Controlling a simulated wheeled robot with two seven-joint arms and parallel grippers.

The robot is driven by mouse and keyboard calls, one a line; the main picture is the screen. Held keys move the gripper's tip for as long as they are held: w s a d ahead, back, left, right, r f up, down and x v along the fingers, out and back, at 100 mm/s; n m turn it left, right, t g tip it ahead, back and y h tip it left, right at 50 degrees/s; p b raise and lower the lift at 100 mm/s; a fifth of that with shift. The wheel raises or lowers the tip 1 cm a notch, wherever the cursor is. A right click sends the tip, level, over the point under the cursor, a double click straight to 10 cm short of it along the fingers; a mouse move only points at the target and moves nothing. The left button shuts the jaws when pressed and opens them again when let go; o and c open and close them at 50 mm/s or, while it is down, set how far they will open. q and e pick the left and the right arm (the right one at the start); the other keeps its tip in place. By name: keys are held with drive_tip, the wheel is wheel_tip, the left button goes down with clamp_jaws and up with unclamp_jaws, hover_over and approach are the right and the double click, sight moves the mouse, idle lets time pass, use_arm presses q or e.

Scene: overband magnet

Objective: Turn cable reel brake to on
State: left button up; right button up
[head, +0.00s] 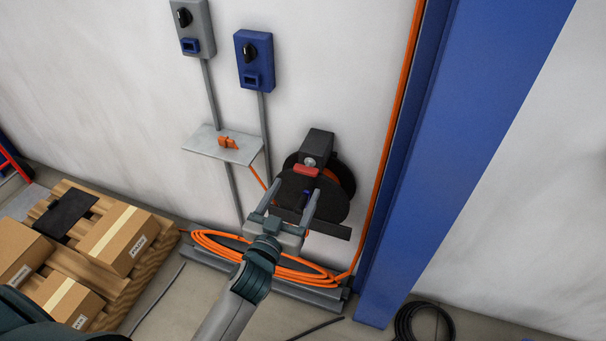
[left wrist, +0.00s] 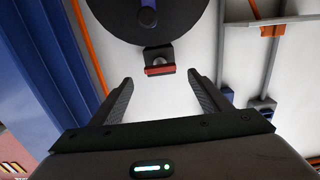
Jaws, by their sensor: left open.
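The cable reel (head: 336,199) is a dark disc with orange cable behind it, mounted low on the wall. A small bracket with a grey round knob (head: 310,161) and a red bar (head: 306,171) sits at its upper edge. In the left wrist view the reel (left wrist: 135,22) is at the top, with the red bar (left wrist: 160,71) just below its rim. My left gripper (head: 296,189) is open and empty in front of the reel. In the left wrist view its fingertips (left wrist: 160,76) stand either side of the red bar, seemingly short of it. My right gripper is not visible.
Orange cable coils (head: 215,246) lie below the reel. A small wall shelf (head: 196,143) holds an orange clip (head: 228,143). Grey (head: 190,25) and blue (head: 254,60) switch boxes hang above. A blue column (head: 415,150) stands close at right. Cartons (head: 122,238) sit on a pallet at left.

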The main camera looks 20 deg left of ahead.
sight(304, 173)
use_arm(q)
drive_tip(key=w, duration=0.6)
drive_tip(key=shift+w+d, duration=0.1)
drive_tip(key=shift+w, duration=0.2)
drive_tip(key=c, duration=1.1)
